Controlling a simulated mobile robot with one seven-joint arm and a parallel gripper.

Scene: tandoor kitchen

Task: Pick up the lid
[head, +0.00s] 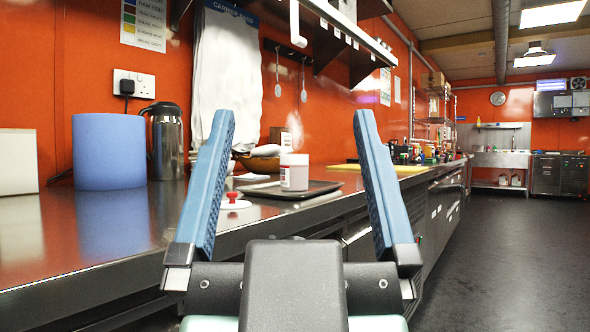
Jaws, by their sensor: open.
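The lid (233,204) is a small white disc with a red knob on top. It lies flat on the steel counter, left of a dark tray, and part of its left side is close to my gripper's left finger in the picture. My gripper (294,124) is in the foreground with its two blue fingers spread wide. Nothing is between the fingertips. The lid shows between the fingers, farther off than the gripper, and the two are apart.
A dark tray (270,189) right of the lid bears a white jar (294,172). A blue cylinder (108,151), a steel flask (165,140) and a white box (17,161) stand on the counter (110,225) to the left. A shelf overhangs the counter. The floor at right is clear.

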